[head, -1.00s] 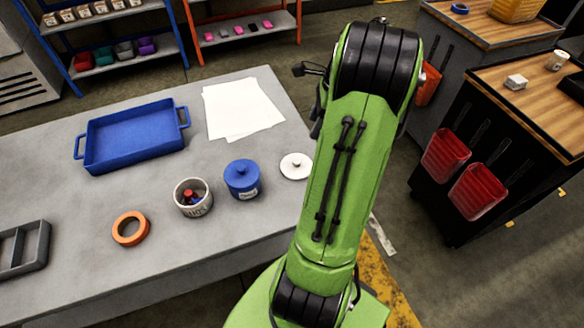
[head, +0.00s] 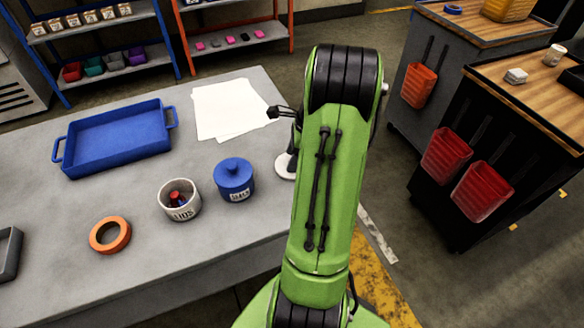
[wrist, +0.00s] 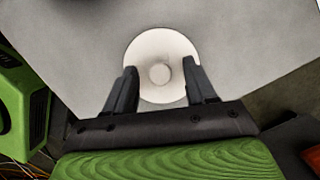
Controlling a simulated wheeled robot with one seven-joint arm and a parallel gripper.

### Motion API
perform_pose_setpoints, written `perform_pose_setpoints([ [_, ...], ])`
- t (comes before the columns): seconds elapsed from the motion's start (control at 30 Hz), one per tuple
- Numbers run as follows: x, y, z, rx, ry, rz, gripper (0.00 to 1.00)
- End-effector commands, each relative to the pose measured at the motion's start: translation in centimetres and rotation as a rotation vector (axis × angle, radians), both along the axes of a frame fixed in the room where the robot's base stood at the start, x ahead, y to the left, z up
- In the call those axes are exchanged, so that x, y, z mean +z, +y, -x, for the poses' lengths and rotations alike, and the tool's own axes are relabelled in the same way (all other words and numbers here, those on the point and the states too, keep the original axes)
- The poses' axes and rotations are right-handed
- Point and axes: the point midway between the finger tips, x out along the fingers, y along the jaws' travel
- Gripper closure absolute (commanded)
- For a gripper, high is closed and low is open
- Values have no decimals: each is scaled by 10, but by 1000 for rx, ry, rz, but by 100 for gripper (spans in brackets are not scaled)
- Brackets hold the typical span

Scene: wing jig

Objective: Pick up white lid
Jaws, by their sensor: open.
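The white lid (wrist: 160,48) is round with a small knob in its middle and lies flat on the grey table. In the head view the lid (head: 283,167) shows only in part, right of the blue lidded pot, with my arm covering the rest. In the wrist view my gripper (wrist: 160,78) is open, its two dark fingers spread over the near part of the lid, one on each side of the knob. I cannot tell how high the fingers are above the table. The gripper is mostly hidden behind my arm in the head view.
The blue pot with its lid (head: 234,180) stands just left of the white lid. A white pot holding small parts (head: 180,212), an orange ring (head: 110,235) and a blue tray (head: 117,138) are farther left. White paper sheets (head: 228,108) lie behind. The table's right edge is close.

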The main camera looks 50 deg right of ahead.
Motion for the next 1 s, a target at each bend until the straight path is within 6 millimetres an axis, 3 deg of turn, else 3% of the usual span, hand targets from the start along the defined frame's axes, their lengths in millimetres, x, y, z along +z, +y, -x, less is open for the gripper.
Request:
perform_pose_setpoints([
  [0.03, 1, 0, 0, 0, 0, 0, 48],
  [0.3, 1, 0, 0, 0, 0, 0, 89],
  [0.4, 1, 0, 0, 0, 0, 0, 100],
  [0.67, 8, 0, 0, 0, -1, 1, 100],
  [1.0, 90, -1, 0, -1, -2, 2, 100],
])
